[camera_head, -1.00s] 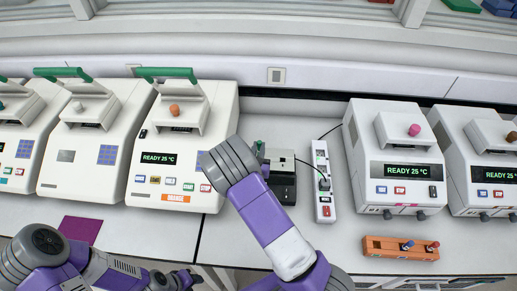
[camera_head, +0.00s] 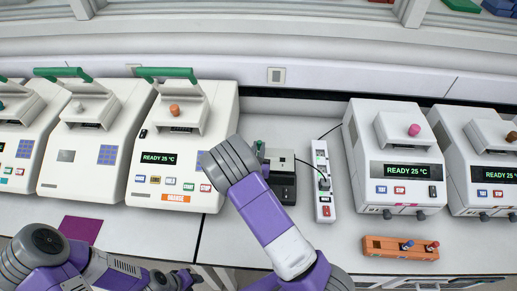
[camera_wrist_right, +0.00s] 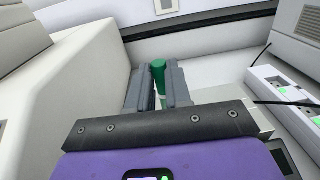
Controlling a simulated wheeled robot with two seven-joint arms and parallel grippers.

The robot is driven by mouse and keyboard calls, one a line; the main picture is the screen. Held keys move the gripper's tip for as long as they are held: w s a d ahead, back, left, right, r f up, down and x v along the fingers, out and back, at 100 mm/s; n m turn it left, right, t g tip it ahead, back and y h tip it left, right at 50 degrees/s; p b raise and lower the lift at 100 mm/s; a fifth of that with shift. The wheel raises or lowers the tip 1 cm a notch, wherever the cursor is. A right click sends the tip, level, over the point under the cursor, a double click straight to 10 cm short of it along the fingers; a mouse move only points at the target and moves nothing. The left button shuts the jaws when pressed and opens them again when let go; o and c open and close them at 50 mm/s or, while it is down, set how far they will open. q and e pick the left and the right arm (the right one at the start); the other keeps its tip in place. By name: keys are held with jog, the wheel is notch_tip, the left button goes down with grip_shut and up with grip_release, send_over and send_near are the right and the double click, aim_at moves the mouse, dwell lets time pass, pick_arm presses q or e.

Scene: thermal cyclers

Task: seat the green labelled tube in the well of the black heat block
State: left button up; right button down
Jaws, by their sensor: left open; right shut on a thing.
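The green labelled tube (camera_wrist_right: 158,75) is upright between the two grey fingers of my right gripper (camera_wrist_right: 160,92) in the right wrist view. The gripper is shut on it, with the green cap showing above the fingers. In the head view the green cap (camera_head: 259,147) shows just past my right wrist, at the left of the black heat block (camera_head: 283,187). My right wrist covers part of the block. The well and the tube's lower end are hidden, so I cannot tell whether they touch. My left gripper (camera_head: 188,279) is low at the bottom left, open, away from the block.
White thermal cyclers stand left (camera_head: 178,150) and right (camera_head: 395,150) of the block. A power strip (camera_head: 321,170) with a cable is close on its right. An orange rack (camera_head: 385,248) with small tubes lies front right; a purple mat (camera_head: 80,229) lies front left.

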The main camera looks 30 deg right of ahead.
jog(key=shift+f+b, duration=1.6)
jog(key=shift+f, duration=0.45)
jog(key=shift+r, duration=0.15)
jog(key=shift+r+p, duration=1.5)
jog(key=shift+r, duration=0.15)
dwell(0.3)
jog(key=shift+f+b, duration=1.3)
jog(key=shift+f, duration=0.45)
jog(key=c, duration=1)
grip_release()
